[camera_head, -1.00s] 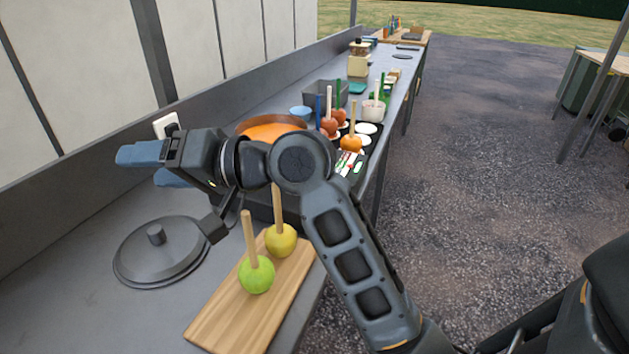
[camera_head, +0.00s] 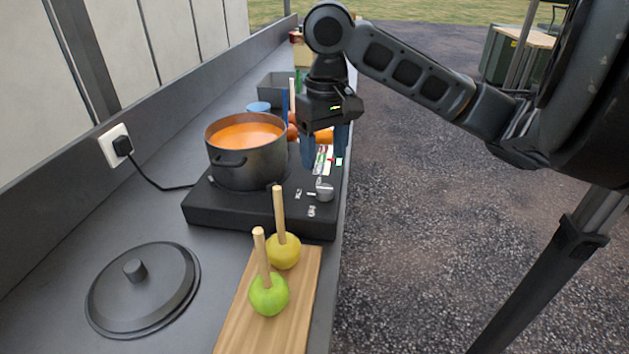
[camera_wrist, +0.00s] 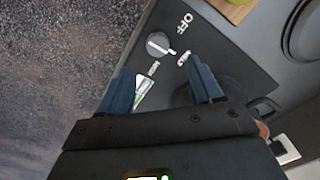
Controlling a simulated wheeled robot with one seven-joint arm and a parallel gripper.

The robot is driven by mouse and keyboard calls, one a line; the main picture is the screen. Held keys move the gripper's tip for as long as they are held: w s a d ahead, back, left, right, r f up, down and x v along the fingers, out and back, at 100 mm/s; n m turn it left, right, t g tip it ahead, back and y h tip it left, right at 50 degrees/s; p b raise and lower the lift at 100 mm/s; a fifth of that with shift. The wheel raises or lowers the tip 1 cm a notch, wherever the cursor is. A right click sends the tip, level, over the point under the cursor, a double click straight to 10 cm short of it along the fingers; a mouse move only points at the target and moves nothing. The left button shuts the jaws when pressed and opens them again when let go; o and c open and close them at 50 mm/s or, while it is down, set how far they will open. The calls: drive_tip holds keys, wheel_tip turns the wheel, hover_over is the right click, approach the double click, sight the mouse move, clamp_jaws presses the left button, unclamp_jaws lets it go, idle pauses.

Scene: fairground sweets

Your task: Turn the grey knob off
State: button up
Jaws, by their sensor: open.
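The grey knob (camera_head: 324,190) sits on top of the black hot plate (camera_head: 260,215), at its right front corner. In the wrist view the knob (camera_wrist: 158,44) has a pale pointer mark at its lower right. The word OFF is printed above and to the right of it, and other white marks lie below. My gripper (camera_head: 326,160) points down over the right part of the hot plate, above and just behind the knob. Its blue fingers are open and empty, and the knob lies beyond the fingertips (camera_wrist: 162,80), apart from them.
A pot of orange liquid (camera_head: 247,160) stands on the hot plate, left of my gripper. Green and yellow apples on sticks (camera_head: 268,294) stand on a wooden board (camera_head: 235,335) in front. A lid (camera_head: 150,295) lies at left. A plug (camera_head: 122,146) is in the wall socket.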

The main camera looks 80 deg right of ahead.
sight(325, 188)
drive_tip(key=shift+s+d+f+b, duration=0.1)
drive_tip(key=shift+f+b, duration=0.2)
drive_tip(key=shift+f, duration=3.55)
drive_tip(key=c, duration=1.1)
drive_tip(key=shift+o, duration=0.2)
drive_tip(key=shift+n, duration=0.4)
drive_tip(key=n+b, duration=0.1)
drive_tip(key=n, duration=0.2)
drive_tip(key=shift+f, duration=0.1)
drive_tip(key=n+b, duration=0.2)
drive_tip(key=n, duration=0.3)
drive_tip(key=shift+n, duration=0.3)
drive_tip(key=shift+n+b, duration=1)
drive_tip(key=shift+n, duration=1.2)
